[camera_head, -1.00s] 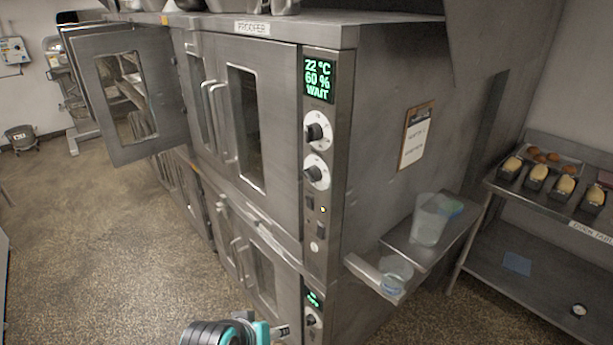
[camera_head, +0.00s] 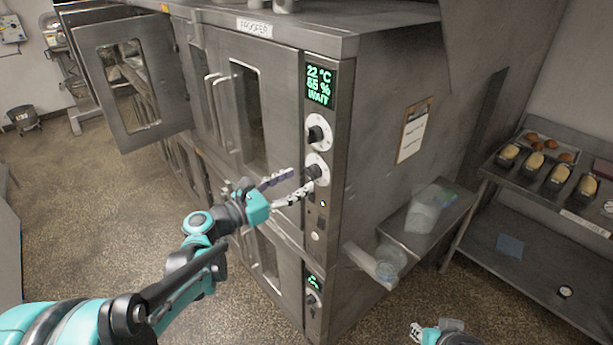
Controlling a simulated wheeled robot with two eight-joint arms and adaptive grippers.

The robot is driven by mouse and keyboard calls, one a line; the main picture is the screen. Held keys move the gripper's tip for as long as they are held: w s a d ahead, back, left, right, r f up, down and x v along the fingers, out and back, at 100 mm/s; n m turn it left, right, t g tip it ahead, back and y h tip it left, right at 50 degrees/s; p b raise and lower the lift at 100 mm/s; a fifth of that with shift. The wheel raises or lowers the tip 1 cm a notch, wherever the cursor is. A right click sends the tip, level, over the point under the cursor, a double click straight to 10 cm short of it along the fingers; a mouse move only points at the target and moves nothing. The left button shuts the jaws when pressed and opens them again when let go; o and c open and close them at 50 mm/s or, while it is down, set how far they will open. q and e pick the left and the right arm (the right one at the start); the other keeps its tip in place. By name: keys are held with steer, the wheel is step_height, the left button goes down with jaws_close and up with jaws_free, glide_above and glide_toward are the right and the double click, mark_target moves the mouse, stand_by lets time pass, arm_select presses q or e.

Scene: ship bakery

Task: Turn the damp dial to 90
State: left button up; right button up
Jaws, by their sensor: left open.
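The proofer's control panel has a green display (camera_head: 319,87) reading 22 °C, 65 % and WAIT. Below it are an upper dial (camera_head: 319,132) and a lower dial (camera_head: 317,170), each a black knob on a white round plate. The lower one seems to be the damp dial; its lettering is too small to read. My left gripper (camera_head: 300,181) is open at the lower dial, its fingertips beside the knob. Whether they touch it I cannot tell. Part of my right gripper (camera_head: 430,333) shows at the bottom edge; its jaw state is unclear.
An open oven door (camera_head: 135,85) stands out at the left. A rack (camera_head: 530,200) with loaf tins stands at the right.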

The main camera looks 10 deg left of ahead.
mark_target(313, 173)
arm_select(q)
steer(key=x, duration=0.4)
steer(key=c, duration=1.1)
steer(key=shift+c, duration=0.2)
